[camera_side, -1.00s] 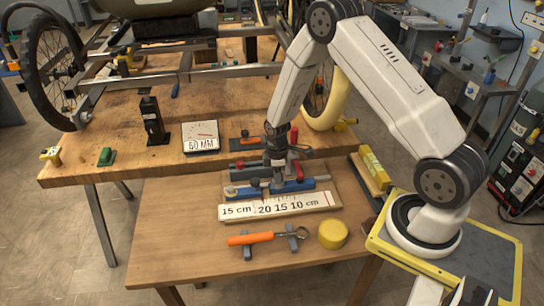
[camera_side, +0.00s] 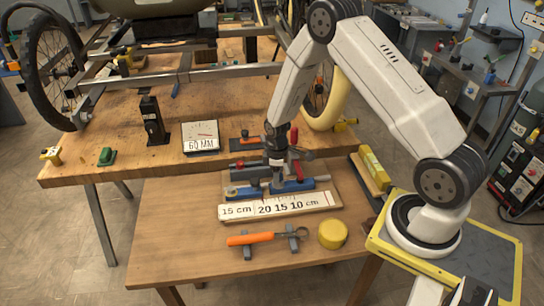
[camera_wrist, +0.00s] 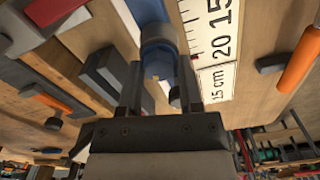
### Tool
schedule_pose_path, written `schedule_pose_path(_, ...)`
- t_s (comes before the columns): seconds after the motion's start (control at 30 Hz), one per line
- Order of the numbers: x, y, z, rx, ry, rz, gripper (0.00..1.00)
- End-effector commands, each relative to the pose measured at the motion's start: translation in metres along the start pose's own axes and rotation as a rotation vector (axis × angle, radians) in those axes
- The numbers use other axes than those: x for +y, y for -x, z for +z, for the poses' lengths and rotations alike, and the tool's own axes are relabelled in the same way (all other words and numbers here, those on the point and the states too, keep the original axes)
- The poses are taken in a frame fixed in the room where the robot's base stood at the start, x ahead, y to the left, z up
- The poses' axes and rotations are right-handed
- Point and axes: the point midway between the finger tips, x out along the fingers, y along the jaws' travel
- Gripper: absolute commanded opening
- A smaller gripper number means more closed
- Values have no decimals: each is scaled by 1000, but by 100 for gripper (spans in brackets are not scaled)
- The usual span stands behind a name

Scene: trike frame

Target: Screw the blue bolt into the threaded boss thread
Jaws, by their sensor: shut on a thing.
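My gripper (camera_wrist: 163,88) is shut on a blue bolt (camera_wrist: 158,66), whose faceted blue part shows between the two dark fingers in the wrist view. A grey round part (camera_wrist: 158,34) lies directly beyond the bolt; I cannot tell whether it is the threaded boss. In the side view my gripper (camera_side: 277,182) points down at the blue fixture (camera_side: 297,186) behind the ruler board. The bolt's tip and any thread contact are hidden.
The white ruler board (camera_side: 278,206) lies just in front of the fixture. An orange-handled tool (camera_side: 250,239) on grey rests and a yellow round block (camera_side: 333,234) are nearer the front. A red-handled clamp (camera_side: 294,137) stands close beside my gripper.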

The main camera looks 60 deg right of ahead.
Motion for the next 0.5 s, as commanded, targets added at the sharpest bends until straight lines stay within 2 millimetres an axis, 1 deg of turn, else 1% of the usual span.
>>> schedule_pose_path(0.17,0,0,0,-1,-23,-1,12)
schedule_pose_path(0.4,1,0,0,-1,-134,-1,12)
schedule_pose_path(0.5,1,0,0,-1,-149,-1,12)
